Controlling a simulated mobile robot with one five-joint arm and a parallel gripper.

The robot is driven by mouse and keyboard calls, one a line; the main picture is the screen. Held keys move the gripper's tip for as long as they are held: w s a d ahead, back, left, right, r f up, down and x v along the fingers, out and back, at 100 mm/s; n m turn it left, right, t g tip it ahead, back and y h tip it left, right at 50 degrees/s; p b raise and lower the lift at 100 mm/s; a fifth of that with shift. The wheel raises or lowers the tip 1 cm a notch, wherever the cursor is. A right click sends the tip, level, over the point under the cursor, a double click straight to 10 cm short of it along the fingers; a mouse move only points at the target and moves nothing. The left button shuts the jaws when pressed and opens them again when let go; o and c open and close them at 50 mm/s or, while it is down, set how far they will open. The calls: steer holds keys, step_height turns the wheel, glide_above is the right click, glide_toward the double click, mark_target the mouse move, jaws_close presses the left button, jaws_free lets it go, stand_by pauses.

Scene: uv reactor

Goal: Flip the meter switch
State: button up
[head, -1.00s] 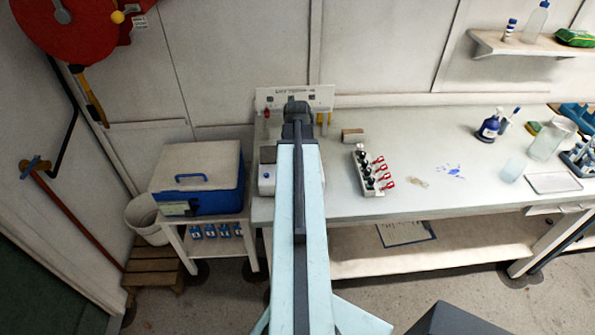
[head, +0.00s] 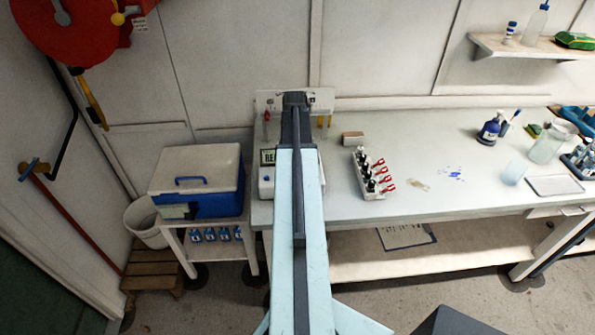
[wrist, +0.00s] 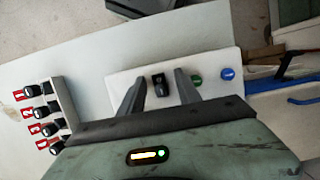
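The meter is a white box on the bench, mostly hidden behind my arm in the head view; its left end (head: 265,188) shows there. In the wrist view the meter's white top (wrist: 218,62) carries a black switch (wrist: 160,85), a green button (wrist: 196,80) and a blue button (wrist: 228,73). My gripper (wrist: 160,76) is open and empty, with one finger on each side of the switch. I cannot tell whether either finger touches it.
A blue and white cooler (head: 197,178) stands left of the bench. A panel with hanging tools (head: 320,98) is behind.

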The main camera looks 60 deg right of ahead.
steer(key=p+v, duration=0.7)
steer(key=shift+r, duration=0.35)
steer(key=shift+w, duration=0.1)
steer(key=w+a+f+n+h+b, duration=0.1)
steer(key=w+a+f+n+b, duration=0.15)
steer(key=w+a, duration=0.75)
steer(key=w+a+f+n+b, duration=0.25)
steer(key=w+a, duration=0.45)
steer(key=a, duration=0.4)
steer(key=w+a+f+n+t+h+b, duration=0.1)
steer(key=a+f+n, duration=0.1)
steer(key=a, duration=1.3)
steer(key=w+a+f+n+t+b, duration=0.1)
steer(key=w+a+f+n+b, duration=0.1)
steer(key=a, duration=1.3)
steer(key=shift+f+n+h, duration=0.35)
steer(key=shift+n+h, duration=0.05)
steer(key=shift+n, duration=0.5)
